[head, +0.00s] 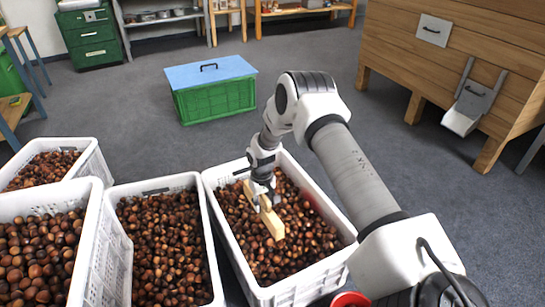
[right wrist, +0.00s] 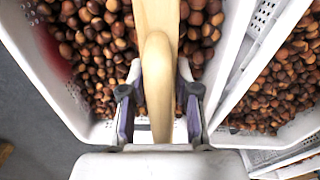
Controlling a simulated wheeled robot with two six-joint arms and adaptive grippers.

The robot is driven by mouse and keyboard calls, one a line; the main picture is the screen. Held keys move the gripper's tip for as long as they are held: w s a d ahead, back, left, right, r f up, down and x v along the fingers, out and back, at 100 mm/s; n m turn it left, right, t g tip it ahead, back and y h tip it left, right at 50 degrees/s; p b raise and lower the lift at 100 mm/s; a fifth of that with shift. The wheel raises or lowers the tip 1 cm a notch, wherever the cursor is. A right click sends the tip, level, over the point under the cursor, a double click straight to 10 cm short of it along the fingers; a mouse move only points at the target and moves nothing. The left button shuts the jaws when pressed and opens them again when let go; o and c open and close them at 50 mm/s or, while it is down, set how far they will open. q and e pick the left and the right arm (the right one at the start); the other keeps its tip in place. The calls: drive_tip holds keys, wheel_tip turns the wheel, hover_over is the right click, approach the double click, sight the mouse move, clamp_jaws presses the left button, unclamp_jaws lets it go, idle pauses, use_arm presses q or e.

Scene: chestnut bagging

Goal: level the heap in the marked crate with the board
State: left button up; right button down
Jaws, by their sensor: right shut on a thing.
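The white crate (head: 213,200) under my right arm is filled with brown chestnuts (head: 298,232). A faint red patch shows at its right inner side, and in the right wrist view it shows at upper left. My right gripper (head: 262,192) is shut on the handle of the pale wooden board (head: 272,222). The board stands in the crate, low at the chestnuts' surface; I cannot tell how deep it reaches. In the right wrist view the board (right wrist: 157,85) runs up between the fingers (right wrist: 158,100). My left gripper is not in view.
More white crates of chestnuts stand close on the left, one in the middle (head: 152,187) and others beyond it. A green box with a blue lid (head: 212,75) stands on the floor behind. A wooden cabinet (head: 450,60) is at right. Grey floor between is free.

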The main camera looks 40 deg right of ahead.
drive_tip(key=d+f+b, duration=0.1)
drive_tip(key=f+b, duration=0.2)
drive_tip(key=f, duration=0.1)
drive_tip(key=s+d+f+b, duration=0.1)
drive_tip(key=f+b, duration=0.2)
drive_tip(key=d+f+b, duration=0.2)
drive_tip(key=f+b, duration=0.1)
drive_tip(key=f, duration=0.1)
drive_tip(key=shift+s+f+b, duration=0.25)
drive_tip(key=shift+f+b, duration=0.1)
drive_tip(key=shift+b, duration=0.05)
drive_tip(key=shift+w+a, duration=0.1)
drive_tip(key=shift+a, duration=0.25)
drive_tip(key=w+a+b, duration=0.1)
drive_tip(key=a, duration=0.2)
drive_tip(key=w+a+b, duration=0.1)
drive_tip(key=a, duration=0.3)
drive_tip(key=w+a+b, duration=0.1)
drive_tip(key=a, duration=0.3)
drive_tip(key=shift+w+a, duration=0.1)
drive_tip(key=shift+a, duration=0.05)
wheel_tip(320, 180, up, 10)
drive_tip(key=p, duration=1)
drive_tip(key=shift+r, duration=0.2)
drive_tip(key=shift+a, duration=0.1)
